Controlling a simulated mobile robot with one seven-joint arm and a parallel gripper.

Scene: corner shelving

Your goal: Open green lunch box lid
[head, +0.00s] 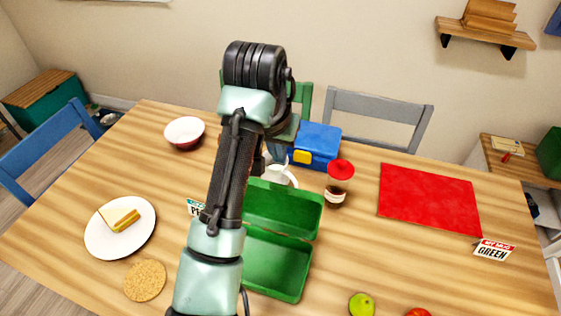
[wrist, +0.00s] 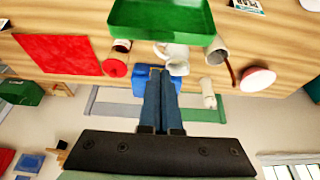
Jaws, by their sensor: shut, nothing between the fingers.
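The green lunch box (head: 272,267) stands on the wooden table in front of my arm. Its lid (head: 282,208) is swung up and leans back at the far side, so the box's inside shows and looks empty. My arm hides the left part of the box. Green lunch box surface also fills the top middle of the wrist view (wrist: 160,22). My gripper (wrist: 160,74) is shut and empty, apart from the green box. In the wrist view its fingers overlap the blue lunch box (head: 317,146). In the head view my arm mostly hides the gripper.
Near the lid stand a white mug (head: 282,173) and a red-lidded jar (head: 338,183). A red mat (head: 430,197) lies right. A sandwich plate (head: 97,240), cork coaster (head: 145,280) and bowl (head: 184,132) are left. A green fruit (head: 361,304) is at the front edge.

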